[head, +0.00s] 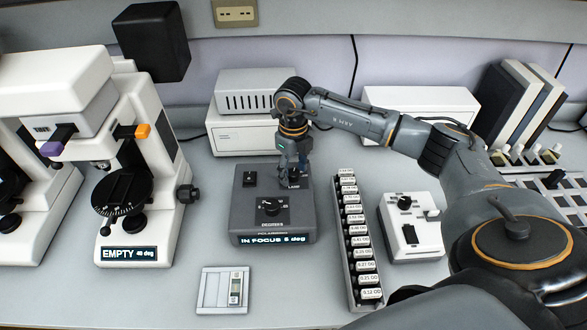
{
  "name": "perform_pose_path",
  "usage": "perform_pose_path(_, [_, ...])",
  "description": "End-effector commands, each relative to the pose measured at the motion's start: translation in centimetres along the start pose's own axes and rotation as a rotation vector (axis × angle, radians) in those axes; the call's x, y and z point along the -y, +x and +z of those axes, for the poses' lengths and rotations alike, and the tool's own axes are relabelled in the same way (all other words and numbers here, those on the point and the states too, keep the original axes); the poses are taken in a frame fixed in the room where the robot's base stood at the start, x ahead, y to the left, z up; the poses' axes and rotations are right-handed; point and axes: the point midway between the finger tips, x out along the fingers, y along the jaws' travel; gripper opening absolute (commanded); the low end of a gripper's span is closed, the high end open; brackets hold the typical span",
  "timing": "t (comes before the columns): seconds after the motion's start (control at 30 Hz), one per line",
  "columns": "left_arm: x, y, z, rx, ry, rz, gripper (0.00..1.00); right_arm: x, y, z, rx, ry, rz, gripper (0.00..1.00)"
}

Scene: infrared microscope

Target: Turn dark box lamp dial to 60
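The dark grey box (240,216) stands on the bench in the middle of the head view. A black round dial (269,208) with a pale pointer sits on its top near the front. A small black switch (250,180) is at its back left. The front display (272,240) seems to read "IN FOCUS 5 deg"; the digit is small. My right gripper (294,182) points down over the box's back right corner, behind and right of the black dial. My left gripper is out of view.
A white microscope (170,215) with an "EMPTY" display stands to the left. A rack of labelled vials (352,245) and a white control box (412,238) stand to the right. A flat white device (222,290) lies in front. White boxes (240,138) stand behind.

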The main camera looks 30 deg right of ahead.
Motion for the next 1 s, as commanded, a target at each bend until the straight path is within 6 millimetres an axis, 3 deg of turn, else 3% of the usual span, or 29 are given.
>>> perform_pose_path(0.27, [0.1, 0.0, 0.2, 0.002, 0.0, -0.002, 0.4, 0.0, -0.7, 0.1, 0.002, 0.0, -0.001, 0.54])
perform_pose_path(0.7, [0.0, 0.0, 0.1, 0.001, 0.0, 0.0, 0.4, 0.0, -9.2, 0.1, 0.004, -0.001, -0.001, 0.54])
perform_pose_path(1.0, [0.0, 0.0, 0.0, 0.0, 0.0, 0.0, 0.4, 0.0, -11.9, 0.0, 0.001, 0.0, 0.0, 0.54])
